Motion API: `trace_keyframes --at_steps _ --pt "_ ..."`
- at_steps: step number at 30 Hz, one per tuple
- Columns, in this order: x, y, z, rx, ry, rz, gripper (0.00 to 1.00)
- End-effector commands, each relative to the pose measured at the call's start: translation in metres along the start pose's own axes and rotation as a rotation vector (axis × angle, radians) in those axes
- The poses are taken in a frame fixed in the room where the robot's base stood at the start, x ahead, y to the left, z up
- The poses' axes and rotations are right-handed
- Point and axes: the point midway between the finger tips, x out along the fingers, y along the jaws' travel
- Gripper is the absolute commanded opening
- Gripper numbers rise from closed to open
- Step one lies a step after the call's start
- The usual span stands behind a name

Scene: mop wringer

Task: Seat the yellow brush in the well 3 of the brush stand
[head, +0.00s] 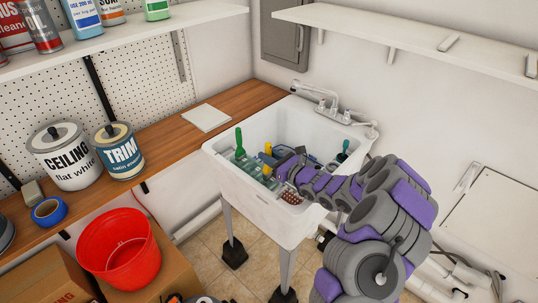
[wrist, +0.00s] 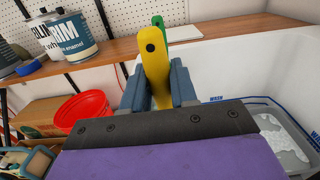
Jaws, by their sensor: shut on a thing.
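My gripper (head: 279,162) is over the white sink, shut on the yellow brush (head: 268,152). In the wrist view the yellow handle (wrist: 153,55) stands up between the two grey-blue fingers (wrist: 160,88), its top end with a dark hole. The lower part of the brush is hidden by the gripper. A green-handled brush (head: 239,140) stands upright just left of the yellow one; its handle (wrist: 182,34) shows behind in the wrist view. The grey-green form (head: 246,164) below these handles looks like the brush stand. Its wells are too small and covered to tell apart.
The sink (head: 222,158) has a faucet (head: 318,95) at its back and a dark-handled brush (head: 344,150) at its right. A grey tub (wrist: 268,106) of water lies right of my gripper in the wrist view. A red bucket (head: 118,246) stands left, below the wooden counter (head: 170,140).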

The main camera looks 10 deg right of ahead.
Motion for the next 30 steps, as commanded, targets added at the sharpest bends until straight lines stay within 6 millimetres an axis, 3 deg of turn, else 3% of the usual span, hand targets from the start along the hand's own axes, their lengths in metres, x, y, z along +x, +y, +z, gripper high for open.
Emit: trace_keyframes --at_steps 14,15,23,30 --pt "-0.001 0.000 -0.011 0.000 0.001 -0.001 0.00" --pt "-0.001 0.000 -0.011 0.000 0.000 -0.001 0.31" --pt "-0.001 0.000 -0.011 0.000 0.000 0.000 0.56" --pt "-0.001 0.000 -0.010 0.000 0.000 0.000 0.57"
